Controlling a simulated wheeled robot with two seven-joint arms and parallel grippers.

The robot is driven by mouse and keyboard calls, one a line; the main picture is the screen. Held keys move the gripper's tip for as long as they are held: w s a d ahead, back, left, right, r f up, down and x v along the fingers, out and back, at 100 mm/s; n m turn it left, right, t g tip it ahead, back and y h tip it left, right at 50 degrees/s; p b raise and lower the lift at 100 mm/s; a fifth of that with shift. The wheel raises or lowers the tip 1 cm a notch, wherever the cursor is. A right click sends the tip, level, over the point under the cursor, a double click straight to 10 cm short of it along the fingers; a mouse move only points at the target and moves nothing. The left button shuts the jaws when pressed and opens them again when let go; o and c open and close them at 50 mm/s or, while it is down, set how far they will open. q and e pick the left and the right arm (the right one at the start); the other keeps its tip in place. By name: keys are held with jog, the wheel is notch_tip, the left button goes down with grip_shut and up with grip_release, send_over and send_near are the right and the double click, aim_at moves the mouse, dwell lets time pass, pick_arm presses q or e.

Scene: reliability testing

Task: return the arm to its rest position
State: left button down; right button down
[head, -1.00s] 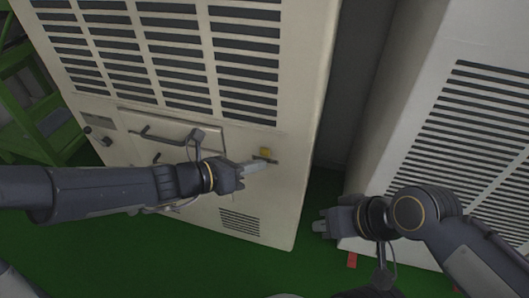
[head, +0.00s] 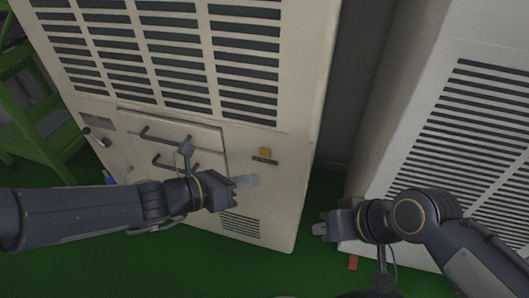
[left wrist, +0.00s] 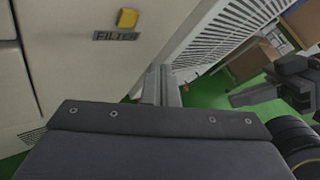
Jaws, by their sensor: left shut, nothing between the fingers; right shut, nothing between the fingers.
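My left gripper (head: 250,181) is shut and empty in front of the cream cabinet (head: 290,160), below and a little left of a yellow square (head: 265,152) above a dark label. In the left wrist view the left gripper's fingers (left wrist: 161,84) lie together with nothing between them. The yellow piece (left wrist: 127,18) and its "FILTER" label (left wrist: 116,36) show there at upper left, apart from the fingers. My right gripper (head: 318,229) is shut and empty, low between the two cabinets. It also shows at the right of the left wrist view (left wrist: 243,98).
A second pale cabinet (head: 405,150) with vents stands at the right, past a dark gap. Dark handles (head: 170,140) stick out of the left cabinet's panel. A green stepped frame (head: 40,125) stands at far left. The green floor (head: 215,265) is open in front.

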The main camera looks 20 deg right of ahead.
pick_arm(q)
jog(key=s+a+r+m+y, duration=0.1)
jog(key=s+a+r+m, duration=0.15)
jog(key=a+m, duration=0.35)
jog(key=s+a+r+m+y, duration=0.1)
jog(key=s+a+r+m, duration=0.1)
jog(key=s+a+m, duration=0.35)
jog(key=s+a+f+m+t+y, duration=0.1)
jog(key=s+a+f+m+y, duration=0.25)
jog(key=a+m, duration=0.4)
jog(key=s+a+f+m+t+y, duration=0.2)
jog(key=s+a+m+y, duration=0.25)
jog(key=a, duration=0.65)
notch_tip(320, 180, up, 35)
jog(key=p, duration=3.4)
jog(key=shift+w+f+m+g, duration=0.15)
jog(key=shift+w+m+g, duration=0.15)
jog(key=shift+w+m, duration=0.15)
